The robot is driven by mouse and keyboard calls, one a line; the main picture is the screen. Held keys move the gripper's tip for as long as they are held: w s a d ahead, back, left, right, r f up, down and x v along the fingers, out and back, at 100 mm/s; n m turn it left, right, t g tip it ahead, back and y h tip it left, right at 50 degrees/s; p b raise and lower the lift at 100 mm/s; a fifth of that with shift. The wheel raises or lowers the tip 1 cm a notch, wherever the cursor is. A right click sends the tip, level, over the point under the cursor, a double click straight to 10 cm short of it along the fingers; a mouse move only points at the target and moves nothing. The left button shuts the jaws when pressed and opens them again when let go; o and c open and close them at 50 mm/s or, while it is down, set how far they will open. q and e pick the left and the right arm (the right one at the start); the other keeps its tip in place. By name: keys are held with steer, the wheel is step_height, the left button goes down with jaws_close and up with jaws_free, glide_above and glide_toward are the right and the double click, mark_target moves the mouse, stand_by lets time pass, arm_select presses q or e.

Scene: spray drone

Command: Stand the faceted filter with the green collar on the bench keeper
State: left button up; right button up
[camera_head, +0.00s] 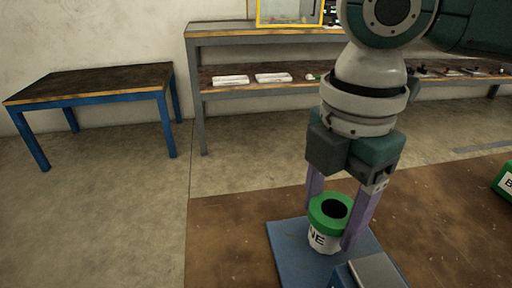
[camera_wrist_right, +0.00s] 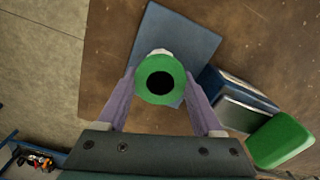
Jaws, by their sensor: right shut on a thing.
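The filter (camera_head: 320,240) has a white faceted body with dark letters and a green collar around a dark round opening. It is upright over a flat blue plate (camera_head: 288,262); I cannot tell whether its base touches the plate. My right gripper (camera_head: 335,228) is shut on it, with a purple finger on each side. In the right wrist view the green collar (camera_wrist_right: 160,58) sits between the two fingers, with the blue plate (camera_wrist_right: 190,38) behind it. I cannot tell for sure which part is the bench keeper. My left gripper is in neither view.
A blue block with a grey top (camera_head: 375,272) stands close beside the plate. A green item (camera_head: 505,182) lies at the right edge of the brown bench (camera_head: 225,235). A blue-legged table (camera_head: 95,80) and a shelf with white trays (camera_head: 231,80) stand behind.

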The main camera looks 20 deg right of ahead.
mark_target(331, 210)
steer(key=o, duration=1.3)
steer(key=shift+o, duration=0.2)
step_height(331, 210, up, 12)
steer(key=p, duration=0.3)
steer(key=shift+p, duration=0.35)
steer(key=shift+r, duration=0.1)
